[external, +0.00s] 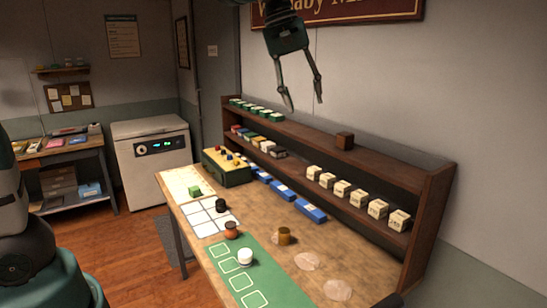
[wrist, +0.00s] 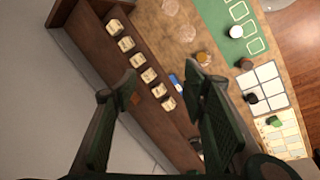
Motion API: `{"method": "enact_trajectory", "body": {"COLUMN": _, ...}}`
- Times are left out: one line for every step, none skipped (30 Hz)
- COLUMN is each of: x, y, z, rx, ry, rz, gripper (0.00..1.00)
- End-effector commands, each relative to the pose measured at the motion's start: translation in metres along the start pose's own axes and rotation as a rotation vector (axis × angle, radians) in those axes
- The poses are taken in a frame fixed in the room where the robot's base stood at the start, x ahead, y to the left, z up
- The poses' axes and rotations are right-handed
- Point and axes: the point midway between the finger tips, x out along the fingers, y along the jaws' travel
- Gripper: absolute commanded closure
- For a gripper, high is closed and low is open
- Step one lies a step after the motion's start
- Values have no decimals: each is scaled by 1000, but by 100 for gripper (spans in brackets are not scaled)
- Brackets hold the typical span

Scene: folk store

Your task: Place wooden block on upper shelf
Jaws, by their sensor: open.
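A small dark brown wooden block (external: 345,141) sits on the upper shelf (external: 300,132), right of its middle. In the wrist view the block (wrist: 136,98) shows beside the left finger, on the dark shelf board. My gripper (external: 303,98) is open and empty, above the shelf unit and up and to the left of the block in the external view. In the wrist view its two fingers (wrist: 162,80) are spread wide, with a clear gap between the fingers and nothing held.
Several green blocks (external: 256,110) stand at the upper shelf's left end. Several cream boxes (external: 342,189) line the lower shelf. The table carries a green mat (external: 245,275), a white grid (external: 210,216), a yellow-topped box (external: 226,166) and small cylinders. The upper shelf's middle is clear.

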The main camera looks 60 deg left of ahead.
Motion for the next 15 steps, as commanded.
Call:
{"method": "enact_trajectory", "body": {"x": -1, "y": -8, "z": 10, "rx": 29, "ry": 12, "rz": 3, "gripper": 57}}
{"method": "enact_trajectory", "body": {"x": -2, "y": -12, "z": 15, "rx": 46, "ry": 19, "rz": 5, "gripper": 57}}
{"method": "enact_trajectory", "body": {"x": -2, "y": -17, "z": 21, "rx": 69, "ry": 29, "rz": 8, "gripper": 57}}
{"method": "enact_trajectory", "body": {"x": -3, "y": -21, "z": 26, "rx": 87, "ry": 37, "rz": 10, "gripper": 57}}
{"method": "enact_trajectory", "body": {"x": -3, "y": -25, "z": 30, "rx": 105, "ry": 44, "rz": 12, "gripper": 57}}
{"method": "enact_trajectory", "body": {"x": -4, "y": -31, "z": 37, "rx": 128, "ry": 53, "rz": 15, "gripper": 57}}
{"method": "enact_trajectory", "body": {"x": -4, "y": -35, "z": 41, "rx": 145, "ry": 61, "rz": 16, "gripper": 57}}
{"method": "enact_trajectory", "body": {"x": -4, "y": -40, "z": 45, "rx": 162, "ry": 69, "rz": 18, "gripper": 57}}
{"method": "enact_trajectory", "body": {"x": -4, "y": -45, "z": 51, "rx": 186, "ry": 79, "rz": 19, "gripper": 57}}
{"method": "enact_trajectory", "body": {"x": -4, "y": -50, "z": 56, "rx": 203, "ry": 86, "rz": 21, "gripper": 57}}
{"method": "enact_trajectory", "body": {"x": -4, "y": -54, "z": 60, "rx": 222, "ry": 94, "rz": 22, "gripper": 57}}
{"method": "enact_trajectory", "body": {"x": -3, "y": -60, "z": 66, "rx": 245, "ry": 104, "rz": 25, "gripper": 57}}
{"method": "enact_trajectory", "body": {"x": -3, "y": -64, "z": 70, "rx": 263, "ry": 111, "rz": 26, "gripper": 57}}
{"method": "enact_trajectory", "body": {"x": -2, "y": -69, "z": 75, "rx": 280, "ry": 119, "rz": 27, "gripper": 57}}
{"method": "enact_trajectory", "body": {"x": -2, "y": -75, "z": 80, "rx": 305, "ry": 130, "rz": 28, "gripper": 57}}
